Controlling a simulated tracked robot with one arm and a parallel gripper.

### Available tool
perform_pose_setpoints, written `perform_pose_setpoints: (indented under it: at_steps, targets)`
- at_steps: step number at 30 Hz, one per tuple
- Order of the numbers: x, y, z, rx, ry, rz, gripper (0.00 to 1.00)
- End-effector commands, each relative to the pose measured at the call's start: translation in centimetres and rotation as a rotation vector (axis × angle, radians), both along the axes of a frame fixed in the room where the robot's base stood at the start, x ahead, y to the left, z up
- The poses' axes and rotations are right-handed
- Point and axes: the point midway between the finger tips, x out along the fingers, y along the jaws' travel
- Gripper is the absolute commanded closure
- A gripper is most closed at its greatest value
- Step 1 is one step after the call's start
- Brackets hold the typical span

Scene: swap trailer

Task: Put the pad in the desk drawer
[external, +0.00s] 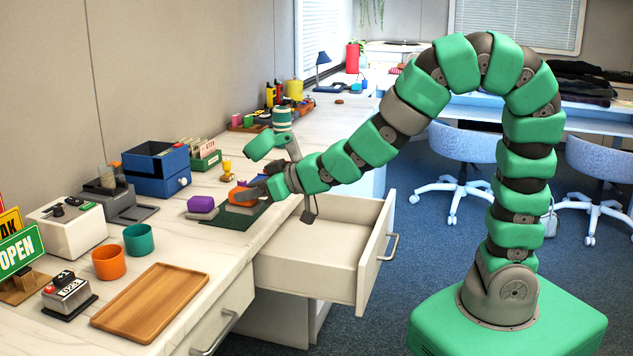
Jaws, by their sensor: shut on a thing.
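My gripper (249,192) is at the desk top, with its dark fingertips shut at an orange pad (241,195). The pad is partly hidden by the fingers. It is over a dark green mat (229,217); I cannot tell whether it touches the mat. The desk drawer (312,244) is pulled open to the right of and below the mat. Its visible floor is bare, and its far left corner is partly hidden by my arm.
A blue box (156,170) and a card tray (204,154) stand behind the mat. Orange (108,262) and teal (138,240) cups and a wooden tray (150,303) are nearer the camera. The drawer front (375,250) juts out from the desk.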

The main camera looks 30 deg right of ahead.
Motion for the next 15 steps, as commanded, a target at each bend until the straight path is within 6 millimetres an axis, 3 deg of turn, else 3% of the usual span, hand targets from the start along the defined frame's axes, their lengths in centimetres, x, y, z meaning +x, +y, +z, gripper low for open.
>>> perform_pose_setpoints:
  at_steps: [6, 15]
  targets:
    - [-2.7, 1.7, -0.3, 0.004, 0.003, 0.049, 0.84]
    - [-2.0, 3.2, 0.0, -0.001, 0.007, 0.055, 0.84]
